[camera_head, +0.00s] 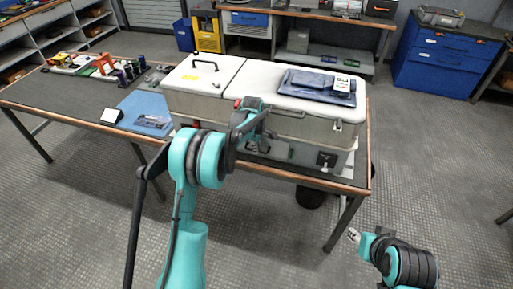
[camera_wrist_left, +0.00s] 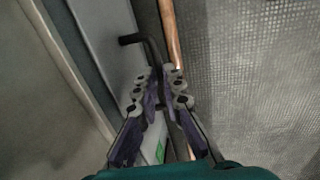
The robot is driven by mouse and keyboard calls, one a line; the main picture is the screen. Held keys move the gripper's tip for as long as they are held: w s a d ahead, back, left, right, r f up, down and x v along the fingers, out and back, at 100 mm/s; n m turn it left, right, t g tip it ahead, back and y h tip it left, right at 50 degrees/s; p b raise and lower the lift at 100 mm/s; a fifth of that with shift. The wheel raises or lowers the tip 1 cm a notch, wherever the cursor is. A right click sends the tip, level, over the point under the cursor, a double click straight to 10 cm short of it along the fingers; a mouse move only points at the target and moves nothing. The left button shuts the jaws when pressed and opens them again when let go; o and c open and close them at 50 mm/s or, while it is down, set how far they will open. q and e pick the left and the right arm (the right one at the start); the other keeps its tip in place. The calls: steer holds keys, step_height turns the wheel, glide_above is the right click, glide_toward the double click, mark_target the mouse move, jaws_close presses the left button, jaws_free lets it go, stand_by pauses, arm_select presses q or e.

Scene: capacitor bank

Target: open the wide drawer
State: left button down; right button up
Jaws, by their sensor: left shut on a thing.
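The white capacitor bank cabinet (camera_head: 210,102) stands on the workbench. The grey wide drawer front (camera_head: 305,154) runs low along its near side, partly hidden by my left arm. Whether it stands out from the cabinet is hard to tell. My left gripper (camera_head: 258,141) is at this front, its fingertips mostly hidden in the head view. In the left wrist view, my left gripper (camera_wrist_left: 160,88) is shut on a black bar handle (camera_wrist_left: 135,39), which sticks out from a grey panel (camera_wrist_left: 108,30). My right gripper (camera_head: 354,235) hangs at the lower right, away from the bench; its fingers are too small to judge.
The workbench (camera_head: 60,92) has a wooden front edge close below the drawer. A dark blue folded item (camera_head: 310,83) lies on the cabinet lid. A blue mat (camera_head: 145,108) and small coloured parts lie left. The floor (camera_head: 430,150) on the right is clear.

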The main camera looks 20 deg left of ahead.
arm_select(q)
steer(key=s, duration=2)
steer(key=shift+s+a, duration=0.35)
steer(key=shift+s, duration=0.05)
steer(key=c, duration=1.6)
jaws_free()
steer(key=r, duration=0.4)
steer(key=s+r, duration=0.1)
steer(key=r, duration=0.3)
steer(key=s+r, duration=0.1)
steer(key=r, duration=0.2)
steer(key=shift+s+r, duration=0.1)
steer(key=shift+r, duration=0.3)
steer(key=s+d+r+m+t, duration=0.1)
steer(key=s+m, duration=0.3)
steer(key=m, duration=0.1)
steer(key=s+d+r+m+t, duration=0.1)
steer(key=s+m+t, duration=0.1)
steer(key=s+m, duration=0.3)
steer(key=s+d+r+m+t, duration=0.1)
steer(key=s+m+t, duration=0.1)
steer(key=s+m, duration=0.2)
steer(key=shift+s+d+r+m, duration=0.1)
steer(key=shift+s+d+m, duration=0.05)
steer(key=shift+m, duration=0.7)
steer(key=shift+s+d+r+m, duration=0.1)
steer(key=shift+m, duration=0.75)
